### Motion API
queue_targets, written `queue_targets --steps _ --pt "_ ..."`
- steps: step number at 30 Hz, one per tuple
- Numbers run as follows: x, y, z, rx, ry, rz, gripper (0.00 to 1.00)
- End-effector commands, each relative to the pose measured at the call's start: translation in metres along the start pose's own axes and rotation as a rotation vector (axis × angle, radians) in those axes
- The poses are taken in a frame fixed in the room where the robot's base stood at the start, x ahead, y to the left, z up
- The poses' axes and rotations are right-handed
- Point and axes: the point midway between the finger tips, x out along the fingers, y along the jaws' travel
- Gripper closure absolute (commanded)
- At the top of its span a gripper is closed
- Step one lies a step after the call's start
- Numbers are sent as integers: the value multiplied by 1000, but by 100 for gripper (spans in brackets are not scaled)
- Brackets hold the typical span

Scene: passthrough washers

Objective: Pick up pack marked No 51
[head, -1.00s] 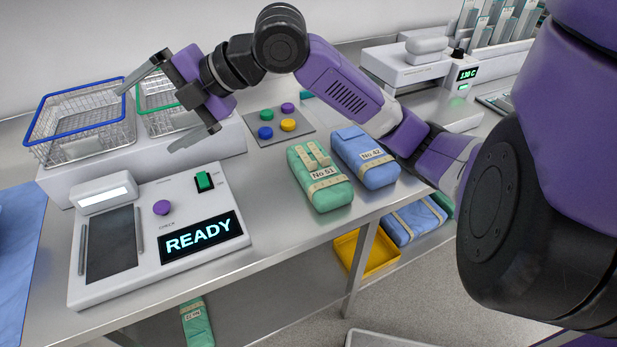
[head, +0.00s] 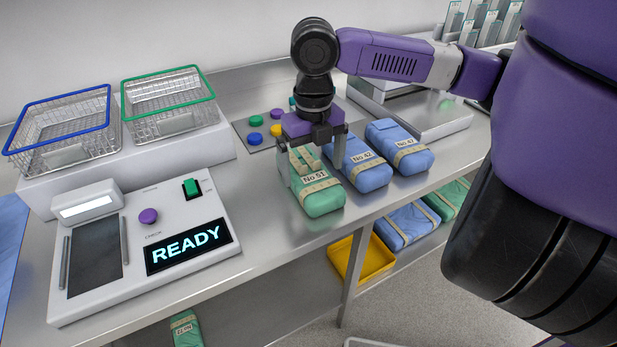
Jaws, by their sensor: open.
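The green pack marked No 51 (head: 322,202) lies on the steel bench, with pale tape bands and a white label on top. My gripper (head: 312,178) is open and points down over the pack's rear part. One finger shows at the pack's left side and the other at its right side, between it and the blue pack marked No 42 (head: 371,177). The gripper partly hides the rear of pack No 51. I cannot tell whether the fingers touch it.
Blue pack No 47 (head: 412,158) lies right of No 42. A device reading READY (head: 187,246) and two wire baskets (head: 62,140) (head: 170,103) are at left. A panel with coloured buttons (head: 248,153) lies behind. A yellow tray (head: 362,270) and packs (head: 407,226) are below the bench.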

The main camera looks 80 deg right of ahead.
Motion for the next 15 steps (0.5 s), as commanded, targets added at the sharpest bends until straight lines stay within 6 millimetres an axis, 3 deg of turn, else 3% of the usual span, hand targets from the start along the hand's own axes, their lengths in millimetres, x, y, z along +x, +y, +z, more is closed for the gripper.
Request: queue_targets --steps 6,15 --pt "32 -2 -3 1 2 2 0" --pt "41 -2 -3 1 0 1 0"
